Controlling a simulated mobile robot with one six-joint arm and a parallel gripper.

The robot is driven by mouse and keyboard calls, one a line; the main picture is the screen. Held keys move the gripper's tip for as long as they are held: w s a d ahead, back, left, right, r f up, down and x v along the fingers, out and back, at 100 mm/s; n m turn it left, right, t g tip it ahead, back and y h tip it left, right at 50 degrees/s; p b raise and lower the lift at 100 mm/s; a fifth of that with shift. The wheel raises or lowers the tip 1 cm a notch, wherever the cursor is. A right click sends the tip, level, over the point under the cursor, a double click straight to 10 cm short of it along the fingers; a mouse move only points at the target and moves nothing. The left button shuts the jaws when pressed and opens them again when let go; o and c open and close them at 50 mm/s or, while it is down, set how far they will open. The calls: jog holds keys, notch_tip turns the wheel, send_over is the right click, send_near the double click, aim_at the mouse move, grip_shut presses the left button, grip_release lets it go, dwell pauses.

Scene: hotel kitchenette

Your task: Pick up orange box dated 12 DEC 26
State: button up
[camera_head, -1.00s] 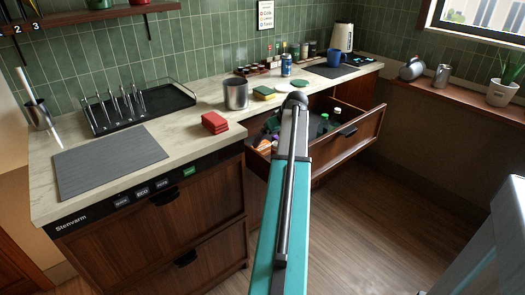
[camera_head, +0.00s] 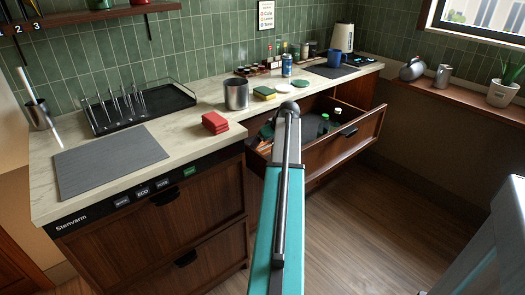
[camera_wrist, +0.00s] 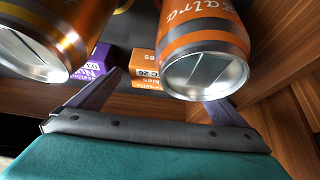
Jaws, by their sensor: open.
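An orange box (camera_wrist: 146,70) lies in the drawer in the wrist view, with white panels of print. The right finger is partly hidden behind the can. I cannot tell how deep the fingers reach. In the head view my arm hides the gripper and the box.
An orange can (camera_wrist: 204,40) and a gold can (camera_wrist: 45,35) stand close to the fingers. A purple box (camera_wrist: 88,62) lies left of the orange box. The open drawer (camera_head: 335,150) has wooden walls and holds green bottles (camera_head: 324,125). A red stack (camera_head: 215,122) sits on the counter.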

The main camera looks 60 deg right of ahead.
aim_at(262, 146)
jog(key=shift+x, duration=1.6)
jog(key=shift+r, duration=0.1)
jog(key=c, duration=1.2)
